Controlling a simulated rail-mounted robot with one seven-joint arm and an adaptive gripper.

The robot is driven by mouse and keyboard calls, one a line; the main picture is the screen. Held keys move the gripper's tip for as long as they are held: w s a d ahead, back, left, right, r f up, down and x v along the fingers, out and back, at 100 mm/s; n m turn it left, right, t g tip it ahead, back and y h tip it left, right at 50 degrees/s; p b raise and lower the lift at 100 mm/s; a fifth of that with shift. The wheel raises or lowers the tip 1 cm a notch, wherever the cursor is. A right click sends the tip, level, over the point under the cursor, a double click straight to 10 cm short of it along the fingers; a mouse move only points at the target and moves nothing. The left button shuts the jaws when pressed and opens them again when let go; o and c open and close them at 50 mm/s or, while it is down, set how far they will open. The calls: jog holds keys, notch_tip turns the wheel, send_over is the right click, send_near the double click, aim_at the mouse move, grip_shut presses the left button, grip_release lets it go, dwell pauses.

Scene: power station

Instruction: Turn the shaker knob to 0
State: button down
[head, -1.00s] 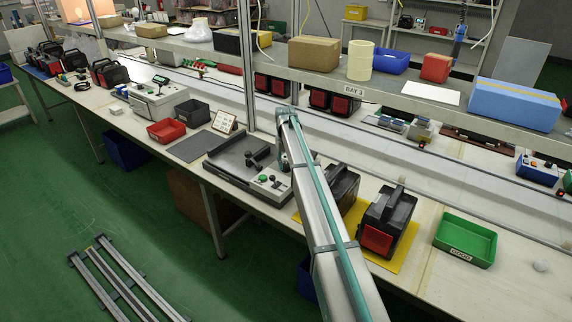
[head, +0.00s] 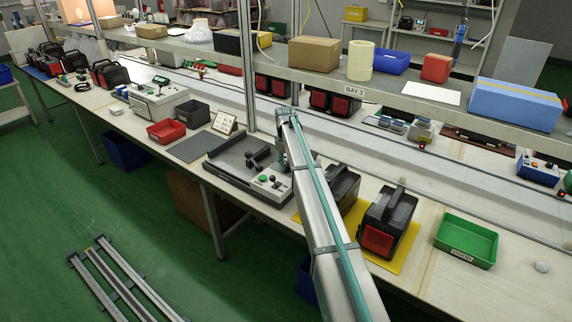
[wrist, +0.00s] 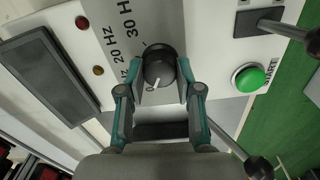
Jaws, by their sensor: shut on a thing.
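The shaker (head: 236,158) has a dark platform and a light control panel. It stands on the bench in the head view, left of my arm. In the wrist view its round black knob (wrist: 158,68) has a white pointer mark, directed toward the lower left. My gripper (wrist: 160,72) is shut on the knob, with one finger on each side. The arm mostly hides the gripper in the head view.
A green button (wrist: 249,77) lies right of the knob, and a black-handled lever (wrist: 285,27) is above it. Two small lamps are at the upper left. In the head view, black-and-red units (head: 388,224) and a green tray (head: 466,241) stand right of my arm.

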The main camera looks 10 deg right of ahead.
jog(key=c, duration=0.8)
grip_release()
jog(key=shift+o, duration=0.2)
notch_tip(320, 180, up, 12)
